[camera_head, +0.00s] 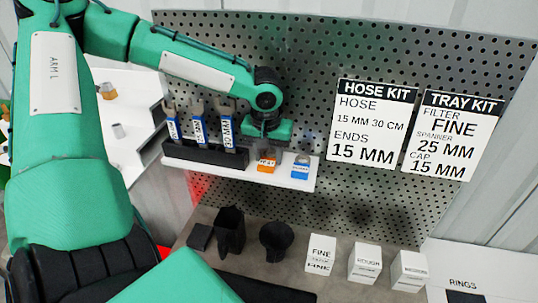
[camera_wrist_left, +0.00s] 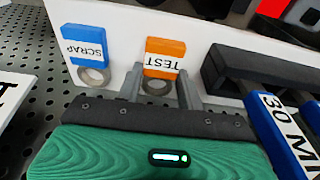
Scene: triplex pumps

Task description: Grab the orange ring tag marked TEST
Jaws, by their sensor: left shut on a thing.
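The orange ring tag marked TEST (camera_head: 266,163) is at the white shelf's front, left of a blue tag. In the left wrist view the TEST tag (camera_wrist_left: 165,55) has an orange top, a white label and a grey metal ring below. My left gripper (camera_wrist_left: 159,86) has one finger on each side of the ring, shut on it. In the head view the left gripper (camera_head: 267,143) points down just above the tag; its fingertips are hard to make out. The blue tag (camera_wrist_left: 85,45) reads SCRAP and sits beside it, clear of the fingers. My right gripper is not in view.
A black rack (camera_head: 205,154) with several blue-labelled spanners stands left of the tag on the white shelf (camera_head: 245,175). A pegboard (camera_head: 330,60) with two kit signs rises behind. Black parts and white boxes (camera_head: 320,253) stand on the grey surface below.

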